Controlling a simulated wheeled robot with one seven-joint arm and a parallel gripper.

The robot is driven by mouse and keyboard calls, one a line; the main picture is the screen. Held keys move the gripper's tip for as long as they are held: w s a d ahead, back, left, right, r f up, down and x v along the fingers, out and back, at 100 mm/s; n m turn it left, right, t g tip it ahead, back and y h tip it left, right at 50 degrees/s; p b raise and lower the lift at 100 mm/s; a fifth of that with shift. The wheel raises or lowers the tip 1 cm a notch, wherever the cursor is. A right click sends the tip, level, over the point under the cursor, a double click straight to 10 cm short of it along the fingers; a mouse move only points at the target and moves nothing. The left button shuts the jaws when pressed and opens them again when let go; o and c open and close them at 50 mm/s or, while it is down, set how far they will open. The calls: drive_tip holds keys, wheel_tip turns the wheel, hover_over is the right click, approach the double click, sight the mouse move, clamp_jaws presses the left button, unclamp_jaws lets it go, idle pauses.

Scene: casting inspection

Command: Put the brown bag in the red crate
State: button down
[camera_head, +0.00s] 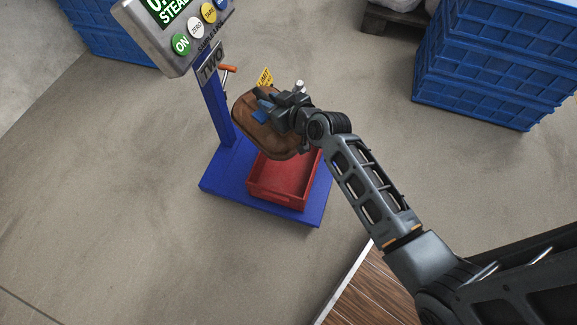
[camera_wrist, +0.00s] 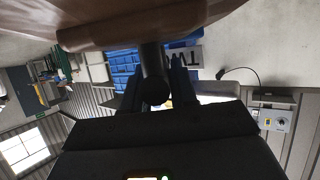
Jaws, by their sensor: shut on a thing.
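The brown bag (camera_head: 262,133) hangs in my gripper (camera_head: 268,108), which is shut on its upper part. The bag is above the back part of the red crate (camera_head: 284,176) and hides some of it. The visible front of the crate is empty. The crate sits on the blue platform of a scale (camera_head: 225,180). In the wrist view the bag (camera_wrist: 150,22) fills the top of the picture, close to the fingers (camera_wrist: 155,85). I cannot tell whether the bag touches the crate.
The scale's post and display (camera_head: 175,35) stand left of the bag, with a sign reading TWO (camera_head: 211,65). Stacked blue crates (camera_head: 480,75) stand at the upper right. A wooden surface (camera_head: 365,295) is at the bottom. Open floor lies left and right of the scale.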

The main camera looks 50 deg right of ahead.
drive_tip(key=s+d+f+m+h+p, duration=0.1)
drive_tip(key=s+d+m+h, duration=0.1)
drive_tip(key=d, duration=0.6)
drive_tip(key=s+d+f+m+h, duration=0.1)
drive_tip(key=s+d, duration=0.1)
drive_tip(key=d, duration=0.5)
drive_tip(key=shift+g, duration=0.4)
drive_tip(key=a+f, duration=0.2)
drive_tip(key=a, duration=0.1)
drive_tip(key=a+f+p, duration=0.1)
drive_tip(key=a+f, duration=0.1)
drive_tip(key=a, duration=0.2)
drive_tip(key=a+f, duration=0.3)
drive_tip(key=a, duration=0.1)
drive_tip(key=shift+w+p, duration=0.3)
drive_tip(key=shift+w, duration=0.05)
drive_tip(key=shift+f+b, duration=1.9)
drive_tip(key=shift+f, duration=0.2)
drive_tip(key=shift+f+b, duration=0.35)
drive_tip(key=c, duration=1.4)
unclamp_jaws()
drive_tip(key=shift+s+a+f, duration=0.1)
drive_tip(key=shift+f, duration=0.2)
drive_tip(key=o, duration=0.5)
drive_tip(key=shift+r, duration=0.1)
